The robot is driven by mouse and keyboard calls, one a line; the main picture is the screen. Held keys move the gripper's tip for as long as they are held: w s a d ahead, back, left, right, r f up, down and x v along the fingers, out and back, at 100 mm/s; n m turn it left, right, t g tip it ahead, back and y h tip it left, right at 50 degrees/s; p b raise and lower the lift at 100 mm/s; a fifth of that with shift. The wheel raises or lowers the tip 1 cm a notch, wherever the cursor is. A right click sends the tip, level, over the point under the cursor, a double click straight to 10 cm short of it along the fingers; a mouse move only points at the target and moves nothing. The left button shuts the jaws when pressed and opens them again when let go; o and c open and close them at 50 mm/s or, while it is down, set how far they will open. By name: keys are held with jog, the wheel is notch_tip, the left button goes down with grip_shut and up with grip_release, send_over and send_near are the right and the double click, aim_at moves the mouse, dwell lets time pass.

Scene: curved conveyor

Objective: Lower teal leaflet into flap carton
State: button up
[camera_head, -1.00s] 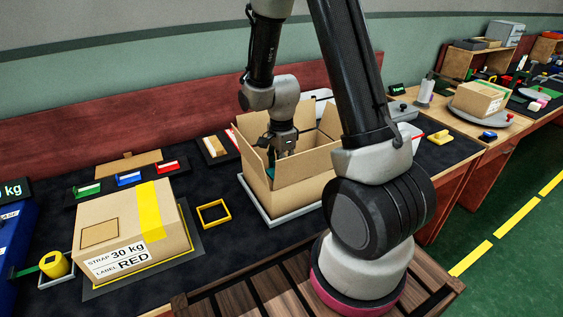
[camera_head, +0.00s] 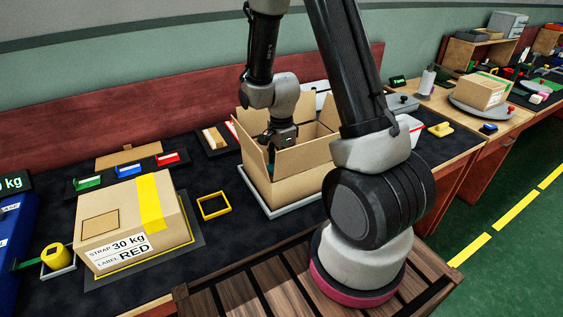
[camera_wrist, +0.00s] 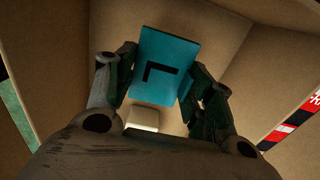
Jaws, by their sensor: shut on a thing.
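The teal leaflet (camera_wrist: 165,62) shows in the wrist view as a flat teal piece with a black L-shaped mark. My gripper (camera_wrist: 160,85) is shut on it, one finger at each side edge. In the head view my gripper (camera_head: 280,140) reaches down into the open flap carton (camera_head: 300,182), with its fingers partly hidden by the carton's walls. The carton's flaps stand up and spread outward. In the wrist view the carton's inner walls (camera_wrist: 60,75) surround the leaflet. A pale block-like thing (camera_wrist: 143,119) lies below the leaflet inside the carton.
A closed carton (camera_head: 130,225) with yellow tape and labels sits to the left. A yellow square frame (camera_head: 213,206) lies between the two cartons. Red, blue and green bins (camera_head: 129,171) stand behind. My arm crosses in front of the flap carton's right side.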

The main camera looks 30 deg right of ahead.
jog(key=o, duration=0.9)
jog(key=s+d+r+n+t, duration=0.1)
jog(key=s+r+n, duration=0.3)
jog(key=r, duration=0.8)
jog(key=s+r+n+t, duration=0.1)
jog(key=s+r+n, duration=0.25)
jog(key=r, duration=0.75)
jog(key=s+r+n, duration=0.2)
jog(key=s+n, duration=0.1)
jog(key=s+r+n+t, duration=0.1)
jog(key=s+r+n, duration=0.1)
jog(key=s+n, duration=0.2)
jog(key=s+r+n+t, duration=0.1)
jog(key=s+r+n, duration=0.1)
jog(key=s+n, duration=0.1)
jog(key=shift+s+d+r+n, duration=0.3)
jog(key=shift+s+d, duration=0.1)
jog(key=shift+s, duration=0.2)
